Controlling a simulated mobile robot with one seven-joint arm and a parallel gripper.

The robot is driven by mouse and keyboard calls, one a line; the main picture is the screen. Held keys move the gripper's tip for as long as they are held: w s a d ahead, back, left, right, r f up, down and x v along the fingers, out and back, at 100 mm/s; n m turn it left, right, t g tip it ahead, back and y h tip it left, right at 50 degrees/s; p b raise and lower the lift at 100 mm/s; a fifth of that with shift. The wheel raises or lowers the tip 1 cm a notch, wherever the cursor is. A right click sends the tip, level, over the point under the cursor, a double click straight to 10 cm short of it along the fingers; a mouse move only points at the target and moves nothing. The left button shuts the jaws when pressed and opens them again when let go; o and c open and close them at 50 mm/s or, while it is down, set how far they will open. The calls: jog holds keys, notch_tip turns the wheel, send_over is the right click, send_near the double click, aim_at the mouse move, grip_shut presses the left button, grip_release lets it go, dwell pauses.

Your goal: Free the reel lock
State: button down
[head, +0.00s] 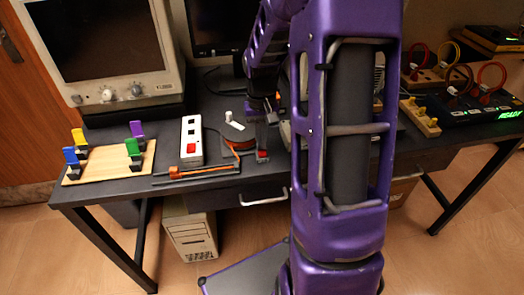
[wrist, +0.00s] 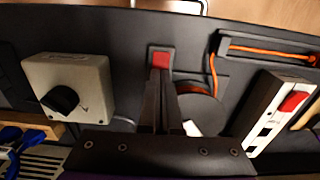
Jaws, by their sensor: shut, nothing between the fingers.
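The cord reel (head: 238,137) has a grey disc top, an orange rim and a white knob. It lies on the dark table, and its disc (wrist: 205,112) is partly hidden behind my fingers in the wrist view. A red square button (head: 263,155) in a dark housing stands beside the reel, near the table's front edge. It shows just past my fingertips in the wrist view (wrist: 161,60). My gripper (wrist: 161,76) is shut and empty, with its tips at or just above the button. I cannot tell whether they touch it.
A white power strip (head: 192,140) with a red switch stands left of the reel. Orange cord runs to a dark tray (head: 200,173) at the front. A beige box with a black knob (wrist: 68,88) sits on the other side. A wooden board with colored levers (head: 108,163) is farther left.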

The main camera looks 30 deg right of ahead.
jog(key=shift+f, duration=0.25)
jog(key=shift+r, duration=0.15)
notch_tip(320, 180, up, 7)
jog(key=p, duration=0.5)
jog(key=shift+p, duration=0.35)
